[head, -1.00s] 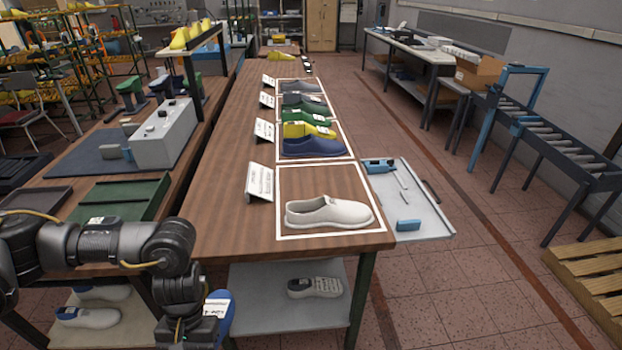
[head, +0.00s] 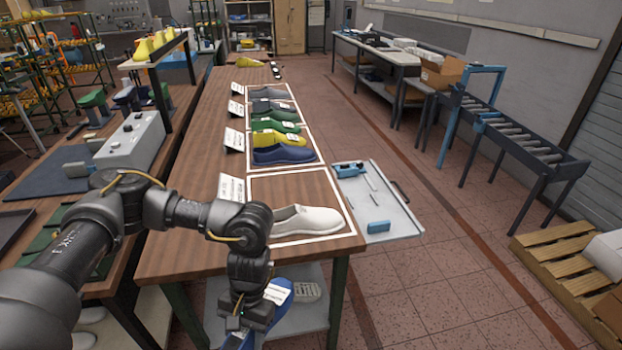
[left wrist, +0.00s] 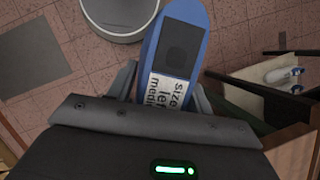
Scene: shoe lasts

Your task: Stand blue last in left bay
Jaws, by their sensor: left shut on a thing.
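My left gripper (head: 250,322) is shut on a blue last (head: 276,298) with a white label, held in front of the table's near end, below the tabletop. In the left wrist view the blue last (left wrist: 180,32) sits between the fingers (left wrist: 165,88), its label partly legible with "size" and "left". White-outlined bays run along the wooden table: the nearest bay (head: 262,188) holds a white shoe (head: 303,221); the bay behind holds a navy blue shoe (head: 283,155) and a yellow one (head: 278,138). Which bay is the left one I cannot tell. My right gripper is out of view.
Printed cards (head: 231,187) stand left of the bays. A grey tray (head: 385,205) with blue tools adjoins the table's right side. A lower shelf (head: 315,312) is under the near end. The floor to the right is open up to a pallet (head: 565,262).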

